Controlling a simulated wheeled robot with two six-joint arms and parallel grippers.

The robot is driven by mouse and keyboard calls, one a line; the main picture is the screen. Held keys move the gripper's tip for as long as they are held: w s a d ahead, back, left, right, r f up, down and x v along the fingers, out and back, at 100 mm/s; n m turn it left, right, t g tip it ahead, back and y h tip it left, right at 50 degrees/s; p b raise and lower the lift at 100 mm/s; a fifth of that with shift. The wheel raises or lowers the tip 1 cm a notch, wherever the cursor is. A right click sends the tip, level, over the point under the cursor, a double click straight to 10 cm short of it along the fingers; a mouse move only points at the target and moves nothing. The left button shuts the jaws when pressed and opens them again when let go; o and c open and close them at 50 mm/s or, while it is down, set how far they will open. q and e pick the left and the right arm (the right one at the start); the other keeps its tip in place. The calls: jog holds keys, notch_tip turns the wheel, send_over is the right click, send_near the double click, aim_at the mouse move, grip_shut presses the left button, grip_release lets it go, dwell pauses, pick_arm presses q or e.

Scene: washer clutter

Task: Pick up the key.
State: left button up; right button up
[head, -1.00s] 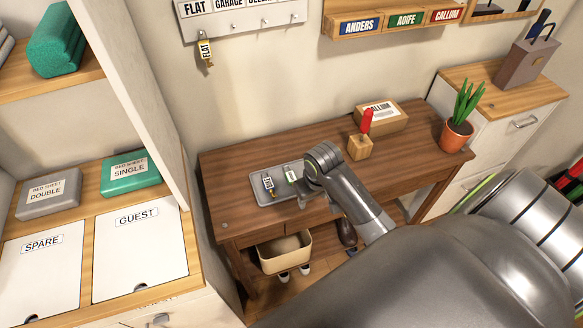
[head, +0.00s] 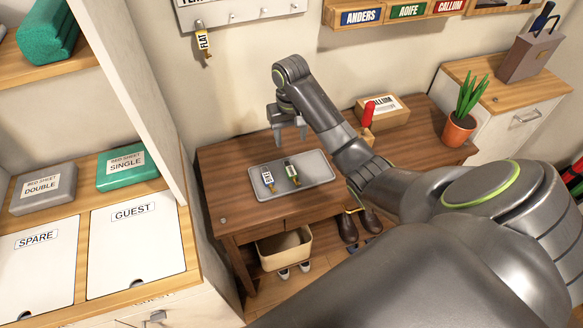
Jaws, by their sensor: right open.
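Two tagged keys lie on a grey tray (head: 318,168) on the wooden table. The left key (head: 268,182) has a white tag with dark lettering, too small to read surely. The right key (head: 291,172) has a tag with a green part. A third key (head: 204,40), tagged FLAT, hangs from the leftmost hook of the wall rack. My right gripper (head: 290,140) is open and empty, pointing down above the back part of the tray, apart from both keys. My left gripper is not in view.
A red-handled item (head: 367,113) and a labelled cardboard box (head: 385,109) stand on the table to the right of my arm. A potted plant (head: 460,122) is at the table's right end. A basket (head: 284,247) and shoes sit below.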

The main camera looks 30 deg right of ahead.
jog(key=b, duration=0.4)
send_over(291, 171)
notch_tip(291, 171, down, 5)
notch_tip(291, 171, down, 4)
jog(key=shift+a+r, duration=0.1)
jog(key=shift+f+p, duration=0.5)
jog(key=shift+f, duration=2.4)
jog(key=c, duration=1)
